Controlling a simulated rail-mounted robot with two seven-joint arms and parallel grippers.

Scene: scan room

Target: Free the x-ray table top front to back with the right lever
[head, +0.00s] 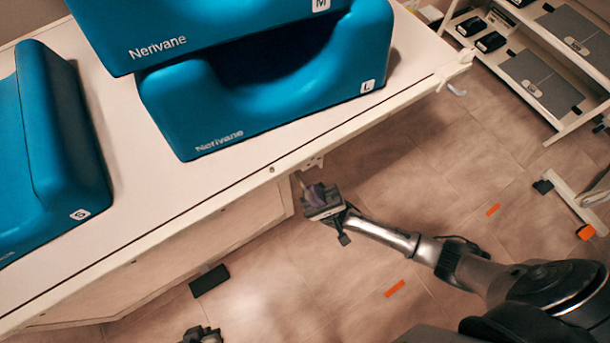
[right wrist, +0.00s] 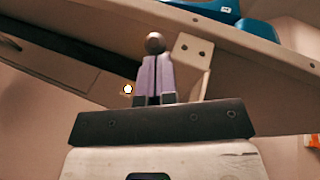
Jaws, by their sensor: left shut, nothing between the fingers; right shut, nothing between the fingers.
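The x-ray table top (head: 122,112) is a long pale slab across the head view. My right gripper (head: 309,190) is below the table edge. Its purple fingers (right wrist: 154,72) are shut and empty, close to the knob; I cannot tell if they touch. My left gripper (head: 203,334) is shut and empty, partly cut off at the bottom.
Blue positioning cushions marked S (head: 70,150), M (head: 200,30) and L (head: 260,105) lie on the table. A black block (head: 209,281) is by the table base. A shelf rack (head: 545,70) stands at upper right. Floor right of the table is mostly clear.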

